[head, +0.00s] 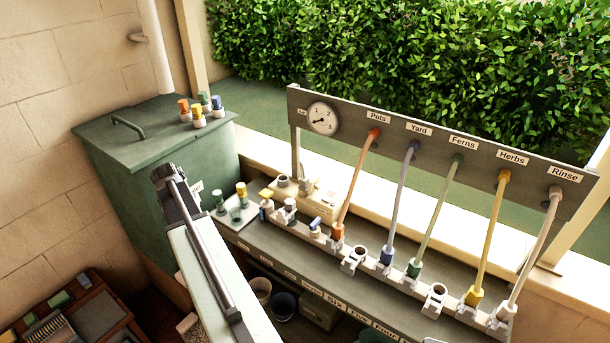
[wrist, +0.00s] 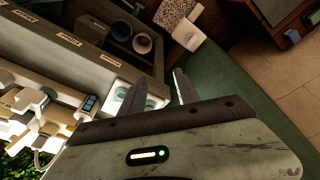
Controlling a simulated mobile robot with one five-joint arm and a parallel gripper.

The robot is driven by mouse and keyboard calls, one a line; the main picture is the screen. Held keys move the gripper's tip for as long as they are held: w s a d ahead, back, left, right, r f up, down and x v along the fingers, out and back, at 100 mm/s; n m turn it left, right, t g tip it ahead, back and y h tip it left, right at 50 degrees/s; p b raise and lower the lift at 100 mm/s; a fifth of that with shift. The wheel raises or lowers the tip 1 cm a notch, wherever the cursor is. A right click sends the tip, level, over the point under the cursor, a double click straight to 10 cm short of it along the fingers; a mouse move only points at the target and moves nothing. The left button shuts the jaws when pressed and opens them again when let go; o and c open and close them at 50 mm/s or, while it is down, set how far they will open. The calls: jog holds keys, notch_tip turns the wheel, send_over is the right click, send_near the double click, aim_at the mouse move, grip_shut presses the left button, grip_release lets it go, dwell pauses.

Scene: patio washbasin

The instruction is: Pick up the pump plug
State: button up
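No label or shape clearly tells which piece is the pump plug. Candidates in the head view are short plugs on the pale tray: a green-topped one (head: 219,201) and a yellow-topped one (head: 241,191). Hose-end plugs sit further right: orange (head: 337,230), blue (head: 387,255), green (head: 414,267), yellow (head: 474,295) and white (head: 505,311). My gripper (wrist: 163,84) is open and empty in the wrist view, with the tray's corner beyond one finger. In the head view its fingertips are not clear.
A green cabinet (head: 150,145) with several coloured plugs on its lid stands at the left. A labelled board (head: 440,137) with a gauge (head: 322,118) carries the hoses. Sockets (head: 354,259) on the rail look empty. Cups (head: 284,304) sit on the shelf below.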

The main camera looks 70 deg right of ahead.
jog(key=s+d+r+m+p, duration=0.1)
jog(key=s+d+r+m, duration=0.1)
jog(key=s+d, duration=0.35)
jog(key=s+d+r+m+h+p, duration=0.1)
jog(key=s+d+m, duration=0.1)
jog(key=d, duration=0.7)
jog(key=s+d+r+m+p, duration=0.1)
jog(key=s+d+r, duration=0.1)
jog(key=s+d, duration=0.35)
notch_tip(320, 180, up, 3)
jog(key=m+g+p, duration=0.2)
jog(key=m, duration=0.3)
send_over(305, 178)
jog(key=a, duration=0.2)
jog(key=shift+w+d+f+h, duration=0.15)
jog(key=shift+w+d+h, duration=0.05)
jog(key=shift+w+h, duration=0.2)
jog(key=shift+n, duration=0.3)
jog(key=b+x, duration=0.5)
jog(key=a+b+x, duration=0.1)
jog(key=b+x, duration=0.2)
jog(key=shift+w+f, duration=0.1)
jog(key=shift+f, duration=0.2)
jog(key=shift+r, duration=0.2)
jog(key=shift+c, duration=0.4)
grip_shut()
